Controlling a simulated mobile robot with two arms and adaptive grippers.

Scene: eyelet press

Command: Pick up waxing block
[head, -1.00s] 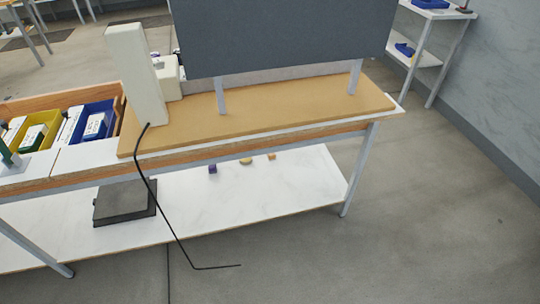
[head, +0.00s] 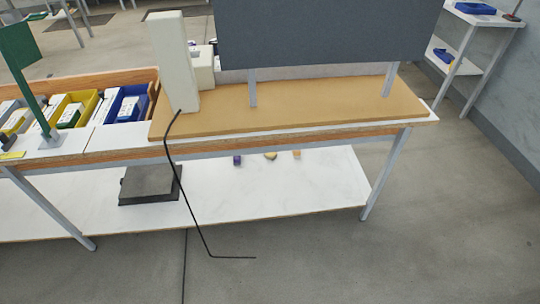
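Neither of my grippers shows in the head view. On the white lower shelf (head: 300,188) of the bench lie a small purple block (head: 237,160), a yellowish-tan piece (head: 270,156) and a small orange-tan block (head: 297,154). They sit apart from each other towards the back of the shelf, under the tabletop. They are too small to tell which, if any, is the waxing block.
A cream press (head: 174,62) with a thin black bent rod (head: 180,185) stands on the tan board (head: 330,112), beside a large dark panel (head: 320,35). A dark grey slab (head: 150,186) lies on the lower shelf. Blue bin (head: 143,92) and yellow bin (head: 87,101) stand left.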

